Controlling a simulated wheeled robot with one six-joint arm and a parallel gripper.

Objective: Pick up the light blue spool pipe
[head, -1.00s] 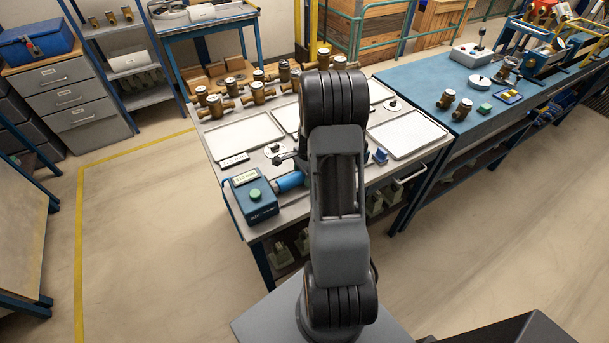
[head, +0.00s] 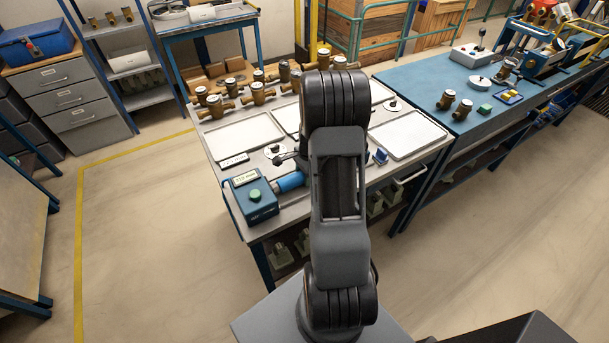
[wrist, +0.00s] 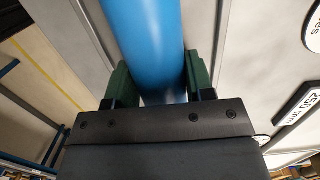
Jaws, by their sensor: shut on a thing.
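The light blue spool pipe (wrist: 153,45) runs up and away from between my fingers in the wrist view. My gripper (wrist: 155,88) is shut on it, with a dark green finger pad against each side. In the head view a short part of the pipe (head: 290,182) shows beside the blue box with a green button. The rest of the pipe and my gripper are hidden behind my arm there. I cannot tell whether the pipe touches the table.
The blue box (head: 256,203) with a display stands at the table's front left corner. White trays (head: 245,136) lie on the table (head: 303,209), with several brass meters (head: 215,107) along its back. A small blue item (head: 380,156) sits right of my arm.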

